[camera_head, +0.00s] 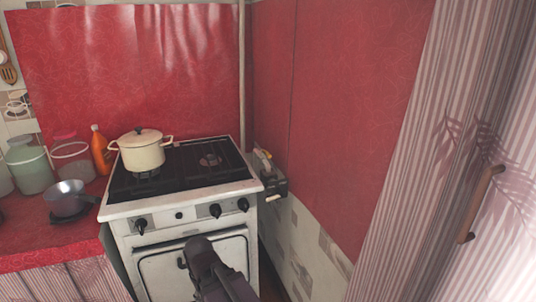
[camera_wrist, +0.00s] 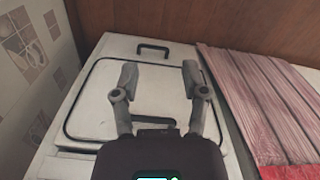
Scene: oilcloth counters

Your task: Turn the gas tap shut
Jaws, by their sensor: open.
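My gripper (camera_wrist: 160,76) is open and empty in the wrist view, its two fingers apart in front of the stove's white oven door (camera_wrist: 108,104). In the head view my dark arm rises before the oven door (camera_head: 165,277); the fingertips are not clear there. A pale pipe (camera_head: 242,75) runs down the corner to the right behind the stove (camera_head: 120,210). A dark box-like fitting with small pale parts (camera_head: 270,186) sits between the stove's right side and the wall. I cannot make out a gas tap for certain. My gripper is apart from pipe and fitting.
A cream lidded pot (camera_head: 142,154) stands on the hob. An orange bottle (camera_head: 101,150), jars and a small saucepan (camera_head: 66,198) crowd the left counter. A striped panel with a wooden handle (camera_head: 481,203) closes the right side. The gap right of the stove is narrow.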

